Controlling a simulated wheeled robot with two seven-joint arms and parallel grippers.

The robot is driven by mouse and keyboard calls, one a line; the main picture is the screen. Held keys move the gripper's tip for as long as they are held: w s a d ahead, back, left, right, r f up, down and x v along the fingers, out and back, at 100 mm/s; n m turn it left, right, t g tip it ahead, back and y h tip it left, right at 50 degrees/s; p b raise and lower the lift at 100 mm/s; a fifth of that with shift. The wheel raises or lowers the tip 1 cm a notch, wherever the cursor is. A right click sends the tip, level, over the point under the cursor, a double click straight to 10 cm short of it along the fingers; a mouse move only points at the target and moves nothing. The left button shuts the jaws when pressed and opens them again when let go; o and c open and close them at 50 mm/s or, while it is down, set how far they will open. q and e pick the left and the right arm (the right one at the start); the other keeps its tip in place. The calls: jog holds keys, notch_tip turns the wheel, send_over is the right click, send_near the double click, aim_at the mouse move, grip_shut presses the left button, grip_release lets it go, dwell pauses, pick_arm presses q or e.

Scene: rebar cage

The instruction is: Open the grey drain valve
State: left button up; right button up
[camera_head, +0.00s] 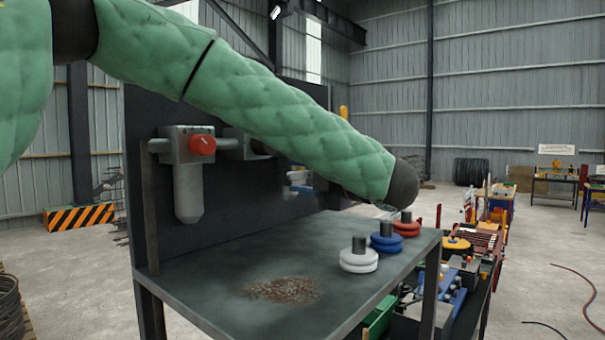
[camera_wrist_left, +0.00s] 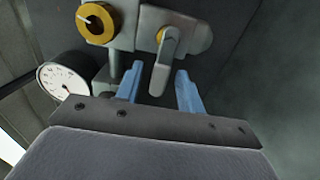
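The grey drain valve (camera_wrist_left: 168,46) shows in the left wrist view as a grey lever hanging down from a body with a yellow collar. My left gripper (camera_wrist_left: 160,72) has its two blue fingers apart. The lever's lower end shows between the fingertips, with a gap on each side; I cannot tell whether it is at their depth. In the head view the left gripper (camera_head: 299,188) is mostly hidden behind my green padded arm, in front of the dark back panel. The valve is hidden there. My right gripper is not in view.
A yellow knob (camera_wrist_left: 97,23) sits left of the valve, and a round gauge (camera_wrist_left: 63,85) further left. A grey unit with a red knob (camera_head: 202,145) is on the panel. White (camera_head: 358,261), blue (camera_head: 386,243) and red (camera_head: 406,227) discs stand on the bench (camera_head: 215,262).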

pick_arm(q)
jog(key=shift+c, duration=0.7)
grip_shut()
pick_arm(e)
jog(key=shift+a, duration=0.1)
pick_arm(q)
jog(key=shift+f, duration=0.1)
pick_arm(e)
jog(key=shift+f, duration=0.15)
